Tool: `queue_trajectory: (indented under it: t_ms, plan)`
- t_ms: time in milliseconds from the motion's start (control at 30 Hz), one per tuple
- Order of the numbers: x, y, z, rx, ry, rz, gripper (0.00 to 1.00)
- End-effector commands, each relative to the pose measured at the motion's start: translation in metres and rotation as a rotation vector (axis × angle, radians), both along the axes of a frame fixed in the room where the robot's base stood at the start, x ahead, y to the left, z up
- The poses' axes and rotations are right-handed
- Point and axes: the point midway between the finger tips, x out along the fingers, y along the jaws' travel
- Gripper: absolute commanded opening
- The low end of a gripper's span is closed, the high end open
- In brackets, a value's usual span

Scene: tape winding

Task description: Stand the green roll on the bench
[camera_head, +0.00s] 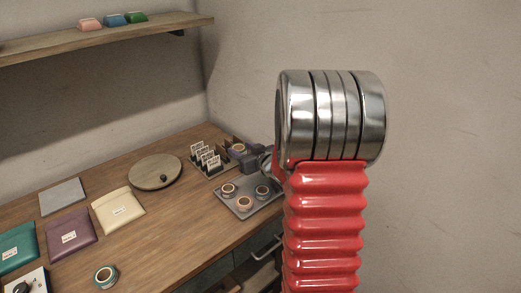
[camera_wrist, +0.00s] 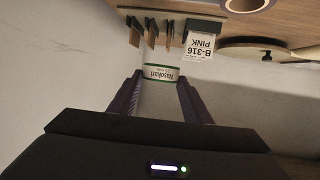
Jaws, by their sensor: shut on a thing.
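The green roll (camera_wrist: 161,73) shows edge-on in the wrist view, with a green rim and a white label band. My gripper (camera_wrist: 160,86) is shut on it, one purple finger on each side.
A row of upright labelled cards (camera_head: 206,159) stands left of my gripper. A grey tray (camera_head: 246,212) holds three rolls. A round wooden disc (camera_head: 155,172), pouches and a teal roll (camera_head: 105,276) lie farther left. The bench's middle is clear.

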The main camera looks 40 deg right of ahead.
Motion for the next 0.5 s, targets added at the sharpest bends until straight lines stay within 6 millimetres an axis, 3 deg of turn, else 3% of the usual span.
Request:
queue_trajectory:
  t_ms: [33,200,500]
  plan:
    - [0.008,0.018,0.000,0.001,0.001,0.013,0.23]
    - [0.025,0.068,0.000,0.003,0.001,0.035,0.23]
    - [0.042,0.158,-0.005,0.002,0.002,0.072,0.23]
